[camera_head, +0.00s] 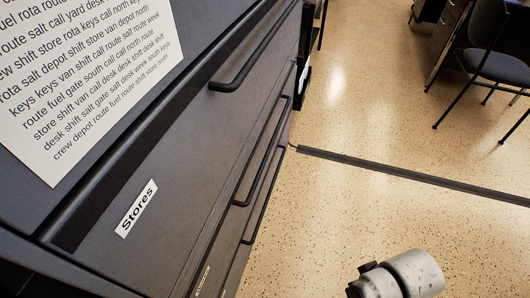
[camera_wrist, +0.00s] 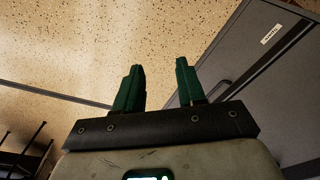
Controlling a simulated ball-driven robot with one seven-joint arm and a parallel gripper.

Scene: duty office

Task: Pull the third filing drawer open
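The dark grey filing cabinet (camera_head: 190,130) fills the left of the head view, seen from above. The drawers look shut. In the wrist view my gripper (camera_wrist: 160,66) has two green fingers, spread apart with nothing between them. The cabinet (camera_wrist: 292,95) stands to their right, with a small white label (camera_wrist: 271,33). The fingers appear clear of any handle.
The speckled floor (camera_head: 370,130) beside the cabinet is open, crossed by a dark strip (camera_head: 420,176). A dark chair (camera_head: 495,65) stands at the upper right. Part of my arm shows at the bottom.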

